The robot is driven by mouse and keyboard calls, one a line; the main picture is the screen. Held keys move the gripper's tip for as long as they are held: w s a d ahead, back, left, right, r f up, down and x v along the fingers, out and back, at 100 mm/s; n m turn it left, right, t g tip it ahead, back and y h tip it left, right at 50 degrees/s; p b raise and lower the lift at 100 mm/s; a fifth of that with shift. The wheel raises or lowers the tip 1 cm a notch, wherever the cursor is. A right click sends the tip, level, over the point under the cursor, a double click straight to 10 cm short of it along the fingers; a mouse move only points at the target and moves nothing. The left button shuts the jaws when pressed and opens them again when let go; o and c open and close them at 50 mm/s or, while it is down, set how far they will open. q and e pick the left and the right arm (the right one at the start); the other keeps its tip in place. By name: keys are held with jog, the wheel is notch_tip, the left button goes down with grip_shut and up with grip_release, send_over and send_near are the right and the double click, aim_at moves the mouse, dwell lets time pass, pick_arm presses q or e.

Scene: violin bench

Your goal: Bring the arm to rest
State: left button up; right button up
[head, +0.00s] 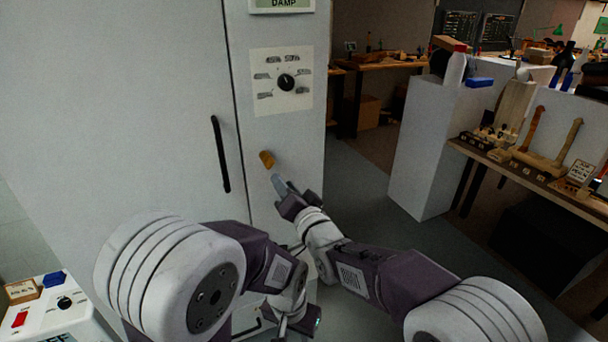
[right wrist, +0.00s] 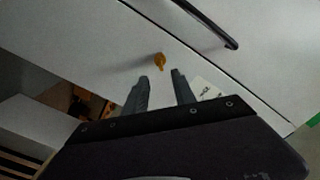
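My right gripper (head: 277,182) is in front of the narrow right-hand panel of a tall pale cabinet (head: 150,110). In the right wrist view its two fingers (right wrist: 162,76) are apart with nothing between them. My left arm is folded low in front of the cabinet. Its gripper (head: 298,322) is at the bottom edge, partly cut off, and its fingers are unclear.
A black door handle (head: 220,154) and a black dial (head: 286,82) are on the cabinet. A grey pedestal (head: 424,150) and a bench (head: 555,185) with violin parts stand at the right. A white box with a red switch (head: 20,319) is at lower left. Floor between is clear.

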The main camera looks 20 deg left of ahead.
jog(key=w+d+r+m+t+h, duration=0.2)
jog(key=w+d, duration=0.3)
jog(key=d, duration=0.2)
jog(key=w+d+r+m+t+h, duration=0.1)
jog(key=w+d+r+t, duration=0.15)
jog(key=w+d, duration=0.35)
jog(key=s+d+f+m+g+h, duration=0.1)
jog(key=d+f+h, duration=0.3)
jog(key=d, duration=0.8)
jog(key=d+f+m+g+h, duration=0.1)
jog(key=d+f+m+h, duration=0.2)
jog(key=d, duration=0.8)
jog(key=s+d+f+n+g+h, duration=0.25)
jog(key=s+d+f+g, duration=0.35)
jog(key=s+d+f, duration=0.65)
jog(key=s+a+f+n+g, duration=0.15)
jog(key=s+f+g, duration=0.3)
jog(key=s, duration=0.45)
jog(key=s+f+n+g, duration=0.25)
jog(key=s+f, duration=0.25)
jog(key=s, duration=0.4)
notch_tip(320, 180, up, 13)
jog(key=w+p, duration=0.1)
jog(key=p, duration=1.1)
jog(key=shift+d+f+h+p, duration=0.2)
jog(key=shift+h+p, duration=0.2)
jog(key=shift+h, duration=0.05)
